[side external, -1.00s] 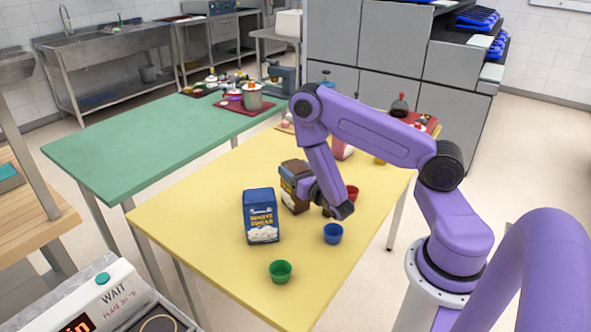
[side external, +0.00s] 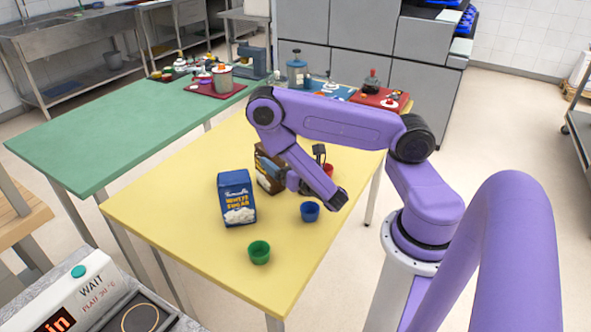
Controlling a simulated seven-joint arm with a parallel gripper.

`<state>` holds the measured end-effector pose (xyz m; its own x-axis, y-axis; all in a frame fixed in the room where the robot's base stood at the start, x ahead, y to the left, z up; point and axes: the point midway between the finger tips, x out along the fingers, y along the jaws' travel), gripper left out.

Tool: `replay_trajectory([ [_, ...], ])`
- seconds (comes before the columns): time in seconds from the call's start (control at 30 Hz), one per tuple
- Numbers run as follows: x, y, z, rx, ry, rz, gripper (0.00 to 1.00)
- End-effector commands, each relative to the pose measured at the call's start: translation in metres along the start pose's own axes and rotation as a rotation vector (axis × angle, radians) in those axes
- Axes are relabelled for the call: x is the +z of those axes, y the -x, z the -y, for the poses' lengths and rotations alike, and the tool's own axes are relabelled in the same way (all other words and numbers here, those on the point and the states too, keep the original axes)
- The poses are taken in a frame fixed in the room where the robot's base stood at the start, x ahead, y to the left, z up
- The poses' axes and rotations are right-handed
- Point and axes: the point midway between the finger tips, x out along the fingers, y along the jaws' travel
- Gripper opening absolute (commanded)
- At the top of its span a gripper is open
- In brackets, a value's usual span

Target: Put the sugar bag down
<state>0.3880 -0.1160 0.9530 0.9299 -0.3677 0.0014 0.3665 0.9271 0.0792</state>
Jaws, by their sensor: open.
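A blue sugar bag marked "White Sugar" (side external: 236,200) stands upright on the yellow table (side external: 165,205), near its middle. My gripper (side external: 319,157) is open, to the right of the sugar bag and apart from it. My purple forearm partly hides the gripper, and only a dark part of it shows clearly beyond the arm. A brown bag (side external: 267,172) stands behind and to the right of the sugar bag, partly hidden by my arm.
A blue cup (side external: 310,212) and a green cup (side external: 259,252) stand in front. A red cup (side external: 328,170) shows behind my wrist. Trays, a blue one (side external: 333,91) and a red one (side external: 380,100), lie at the table's far end. The table's left part is clear.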

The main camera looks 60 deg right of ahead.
Motion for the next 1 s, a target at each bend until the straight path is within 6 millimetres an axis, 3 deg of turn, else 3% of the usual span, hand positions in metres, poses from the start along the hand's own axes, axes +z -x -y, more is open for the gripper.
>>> replay_trajectory([
  [0.6, 0.0, 0.043, -0.001, 0.002, 0.001, -0.002, 0.91],
  [1.0, 0.001, 0.057, 0.0, -0.003, -0.003, 0.001, 0.91],
])
